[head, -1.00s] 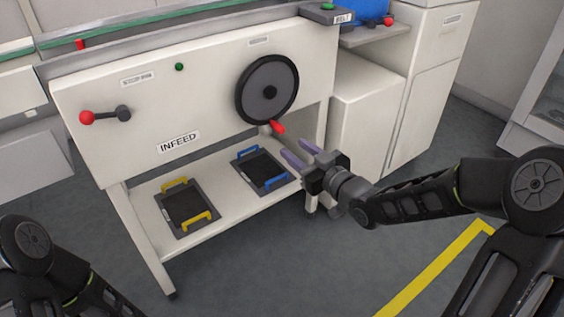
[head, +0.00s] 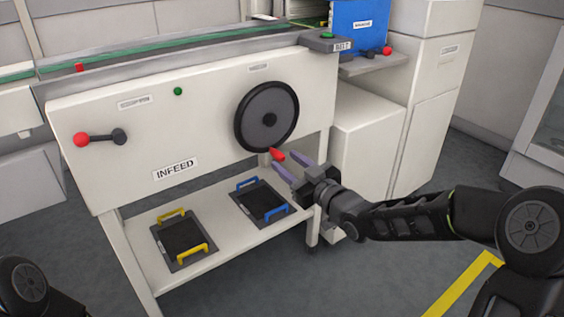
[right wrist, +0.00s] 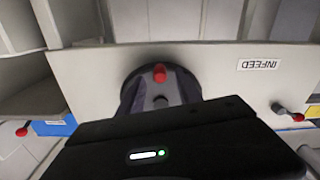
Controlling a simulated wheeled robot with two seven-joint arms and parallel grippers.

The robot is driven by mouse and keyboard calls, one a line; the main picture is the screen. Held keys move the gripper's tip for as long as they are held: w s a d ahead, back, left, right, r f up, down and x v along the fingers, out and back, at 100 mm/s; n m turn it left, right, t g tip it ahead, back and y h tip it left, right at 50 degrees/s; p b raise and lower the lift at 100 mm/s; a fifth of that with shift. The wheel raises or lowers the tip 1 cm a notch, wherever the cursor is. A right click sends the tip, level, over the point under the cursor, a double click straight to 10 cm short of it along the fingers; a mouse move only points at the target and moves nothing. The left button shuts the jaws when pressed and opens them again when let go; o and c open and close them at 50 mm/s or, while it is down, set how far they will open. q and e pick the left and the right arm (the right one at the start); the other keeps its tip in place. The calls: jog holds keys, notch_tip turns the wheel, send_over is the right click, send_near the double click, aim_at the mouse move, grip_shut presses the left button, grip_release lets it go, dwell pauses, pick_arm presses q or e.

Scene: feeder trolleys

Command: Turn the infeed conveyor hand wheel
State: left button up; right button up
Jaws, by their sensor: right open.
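The black hand wheel (head: 266,117) is mounted on the white INFEED panel (head: 215,125). Its red handle (head: 277,154) sticks out at the wheel's lower rim. My right gripper (head: 285,167) is open and empty, its purple fingers just below and to the right of the red handle. In the right wrist view the wheel (right wrist: 129,92) and its red handle (right wrist: 160,73) show beyond the gripper, the handle in line with the fingers. I cannot tell whether the fingers touch it. Of my left arm only a part shows at the lower left; its gripper is out of view.
A lever with a red knob (head: 81,139) is on the panel's left. Below, a shelf (head: 140,243) holds a yellow-handled tray (head: 180,239) and a blue-handled tray (head: 262,201). A white cabinet (head: 375,130) stands right of the wheel. The floor in front is open.

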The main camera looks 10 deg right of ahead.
aim_at(283, 160)
jog(key=shift+x, duration=1.5)
jog(key=shift+c, duration=0.4)
grip_shut()
